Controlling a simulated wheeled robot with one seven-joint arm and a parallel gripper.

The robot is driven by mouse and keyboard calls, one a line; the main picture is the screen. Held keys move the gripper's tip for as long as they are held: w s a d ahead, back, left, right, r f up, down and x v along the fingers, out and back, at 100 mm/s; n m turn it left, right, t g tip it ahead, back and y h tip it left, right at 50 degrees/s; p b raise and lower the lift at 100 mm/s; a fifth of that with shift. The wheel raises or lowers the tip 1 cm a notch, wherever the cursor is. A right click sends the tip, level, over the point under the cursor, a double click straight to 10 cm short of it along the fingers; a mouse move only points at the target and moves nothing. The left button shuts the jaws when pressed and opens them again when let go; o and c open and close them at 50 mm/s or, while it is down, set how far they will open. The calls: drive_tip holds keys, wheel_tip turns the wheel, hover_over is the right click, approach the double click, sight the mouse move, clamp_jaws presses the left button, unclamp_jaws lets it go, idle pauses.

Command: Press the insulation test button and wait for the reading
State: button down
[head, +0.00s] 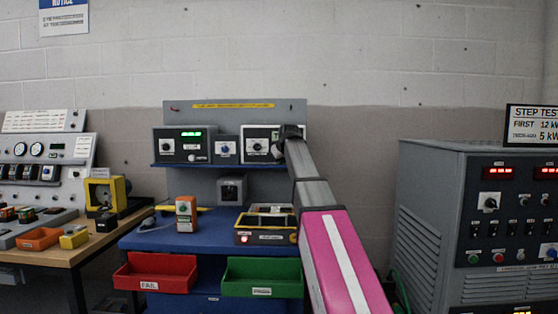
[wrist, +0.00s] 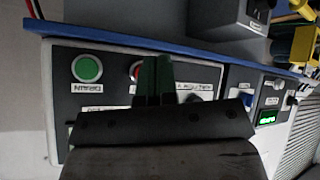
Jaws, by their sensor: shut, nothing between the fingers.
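The instrument with a pale face (head: 257,133) stands at the right end of the blue shelf; in the wrist view its dark panel (wrist: 105,55) appears upside down. A round green button (wrist: 87,69) with a white label sits on that panel. A red button (wrist: 134,70) is partly hidden by my fingers. Contact cannot be made out. In the head view my gripper (head: 279,150) covers the instrument's right side.
A dark meter with a green display (head: 191,134) and a small box (head: 226,149) stand left on the shelf (head: 215,167). Below, the blue bench (head: 150,240) holds a yellow-edged case (head: 265,237) and an orange device (head: 186,214). Red (head: 155,274) and green (head: 262,277) bins hang in front.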

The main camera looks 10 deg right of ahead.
drive_tip(key=shift+s+a, duration=0.25)
drive_tip(key=shift+s, duration=0.85)
drive_tip(key=shift+s+a, duration=0.2)
drive_tip(key=shift+s, duration=0.85)
